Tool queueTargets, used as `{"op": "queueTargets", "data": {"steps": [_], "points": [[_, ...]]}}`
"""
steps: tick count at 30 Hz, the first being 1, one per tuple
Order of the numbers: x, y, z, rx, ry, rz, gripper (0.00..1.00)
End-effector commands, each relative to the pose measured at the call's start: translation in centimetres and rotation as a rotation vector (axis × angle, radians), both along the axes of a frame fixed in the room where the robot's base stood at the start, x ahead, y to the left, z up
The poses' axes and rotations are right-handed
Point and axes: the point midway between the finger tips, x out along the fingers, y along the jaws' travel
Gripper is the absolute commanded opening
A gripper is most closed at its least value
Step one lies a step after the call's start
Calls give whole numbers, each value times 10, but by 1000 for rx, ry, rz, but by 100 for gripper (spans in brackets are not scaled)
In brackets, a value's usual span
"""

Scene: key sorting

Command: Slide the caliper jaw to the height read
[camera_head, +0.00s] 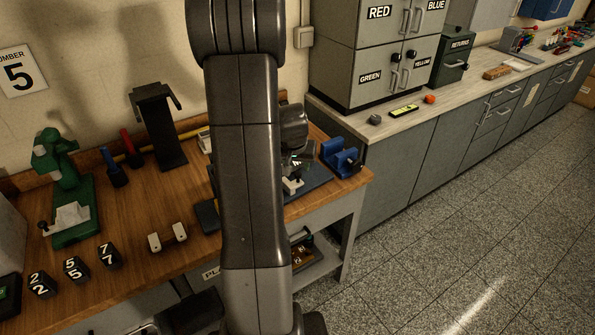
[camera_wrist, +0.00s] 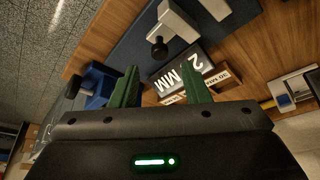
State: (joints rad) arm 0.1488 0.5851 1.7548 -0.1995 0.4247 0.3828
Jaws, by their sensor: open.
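In the wrist view my gripper (camera_wrist: 159,66) is open, its two green fingers spread with nothing held between them. Past the fingertips is a pale grey block with a round black knob (camera_wrist: 158,47), which looks like the caliper jaw; its far end is cut off by the frame. A black plate reading "2 MM" (camera_wrist: 184,76) lies by the right finger. In the head view a pale piece (camera_head: 292,186), seemingly the same fixture, stands on a dark mat (camera_head: 311,181), partly hidden behind my arm. I cannot tell the jaw's exact height.
A blue vise (camera_head: 340,158) stands right of the mat; it shows beside the left finger in the wrist view (camera_wrist: 94,84). Numbered black blocks (camera_head: 76,268), two pale tags (camera_head: 167,237), a green press (camera_head: 70,190) and a black stand (camera_head: 160,125) occupy the left bench.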

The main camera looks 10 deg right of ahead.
Motion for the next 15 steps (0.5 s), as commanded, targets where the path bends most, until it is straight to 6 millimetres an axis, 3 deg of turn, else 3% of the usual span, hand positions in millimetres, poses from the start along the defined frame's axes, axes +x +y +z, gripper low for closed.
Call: {"op": "queueTargets", "data": {"steps": [6, 15], "points": [[11, -5, -31, 0, 3, 1, 42], [19, -8, -49, -1, 0, 1, 42]]}}
